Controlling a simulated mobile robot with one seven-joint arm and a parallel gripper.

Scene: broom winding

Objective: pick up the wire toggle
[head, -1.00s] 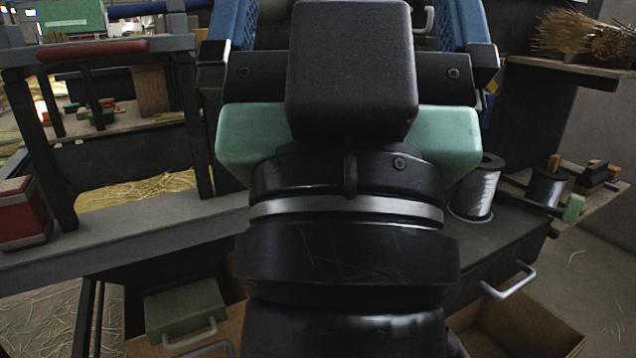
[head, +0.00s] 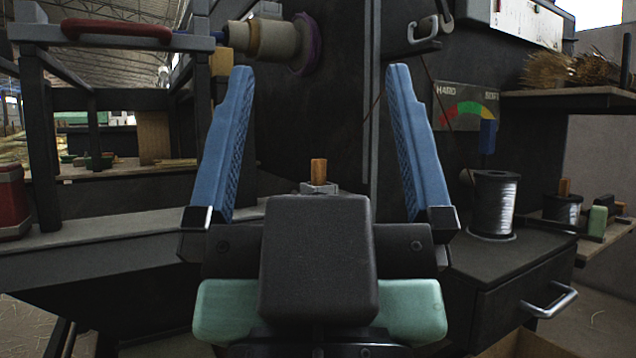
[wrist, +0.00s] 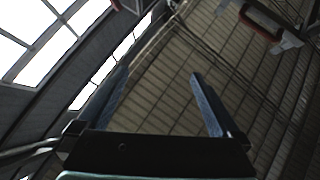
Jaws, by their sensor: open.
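A small upright orange-brown wooden peg (head: 318,172) sits in a grey holder (head: 320,188) just beyond my wrist housing, between my fingers in the head view. It may be the wire toggle; I cannot be sure, and its lower part is hidden. My gripper (head: 320,70) is open and empty, its two blue fingers spread wide and pointing up. The peg appears low between them, near the finger bases; its distance from them is unclear.
A wire spool (head: 495,205) stands on the dark bench to the right, above a drawer handle (head: 551,302). A gauge panel (head: 466,107) is on the dark upright. A shelf (head: 570,98) holds bristle bundles. A spindle (head: 270,40) and red handle (head: 117,29) are upper left.

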